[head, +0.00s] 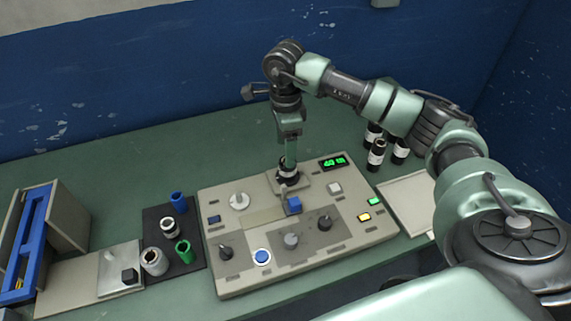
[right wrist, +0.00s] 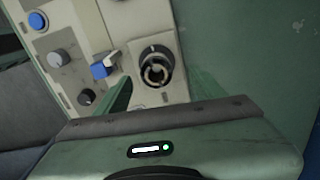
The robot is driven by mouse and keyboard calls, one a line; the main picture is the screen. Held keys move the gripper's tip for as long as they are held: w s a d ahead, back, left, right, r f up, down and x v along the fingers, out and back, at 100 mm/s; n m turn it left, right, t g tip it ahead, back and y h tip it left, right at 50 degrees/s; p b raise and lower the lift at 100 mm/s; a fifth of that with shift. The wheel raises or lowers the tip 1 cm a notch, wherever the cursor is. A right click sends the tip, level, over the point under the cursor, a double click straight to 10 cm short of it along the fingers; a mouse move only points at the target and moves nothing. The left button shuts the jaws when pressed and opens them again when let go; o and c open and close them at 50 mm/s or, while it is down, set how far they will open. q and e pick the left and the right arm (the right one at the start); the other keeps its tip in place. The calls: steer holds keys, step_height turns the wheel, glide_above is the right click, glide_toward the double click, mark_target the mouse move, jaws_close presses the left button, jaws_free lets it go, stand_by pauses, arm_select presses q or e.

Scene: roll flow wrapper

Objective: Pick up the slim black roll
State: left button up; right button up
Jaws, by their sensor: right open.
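A black roll (head: 288,172) with a pale band stands upright on a square plate at the back of the grey console. In the right wrist view the same roll (right wrist: 155,66) shows end-on as a dark ring with a pale core. My right gripper (head: 290,158) points down at it from above. In the right wrist view its green fingers (right wrist: 160,82) are apart, on either side of the roll, and hold nothing; I cannot tell whether they touch it. Other black rolls with white bands (head: 376,156) stand at the back right, partly behind my right arm. My left gripper is not in view.
The console (head: 220,270) carries knobs, a blue switch (head: 293,205) and a green display (head: 334,162). A dark mat (head: 152,215) to its left holds blue, green, grey and black-and-white rolls. A pale tray (head: 408,200) lies to the right. The back-left table is clear.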

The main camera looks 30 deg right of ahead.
mark_target(286, 174)
steer(key=f, duration=0.2)
steer(key=f+p, duration=0.2)
steer(key=f, duration=0.1)
steer(key=shift+s+f, duration=0.3)
steer(key=shift+s, duration=0.05)
steer(key=shift+f, duration=0.5)
steer(key=c, duration=1.5)
